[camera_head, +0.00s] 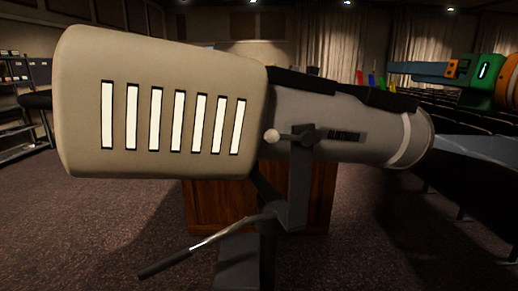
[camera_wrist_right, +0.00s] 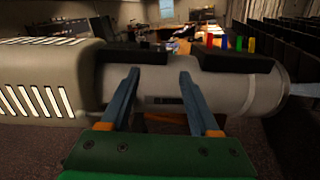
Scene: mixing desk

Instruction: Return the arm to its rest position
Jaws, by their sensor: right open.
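My right gripper (camera_head: 410,69) is at the upper right of the head view, above the front end of a large spotlight (camera_head: 350,115). Its blue-grey fingers point left, seen from the side. In the right wrist view the gripper (camera_wrist_right: 159,73) has its two fingers spread apart with nothing held between them. The spotlight's grey barrel (camera_wrist_right: 240,92) shows behind and between the fingers; I cannot tell whether they touch it. My left gripper is not in view.
The spotlight's beige slotted housing (camera_head: 160,60) fills the left and middle, on a stand with a handle (camera_head: 190,250). A wooden desk (camera_head: 315,205) stands behind it. Shelves (camera_head: 20,110) are at left. Rows of dark seats (camera_head: 470,170) are at right. Small coloured objects (camera_wrist_right: 238,43) stand beyond the barrel.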

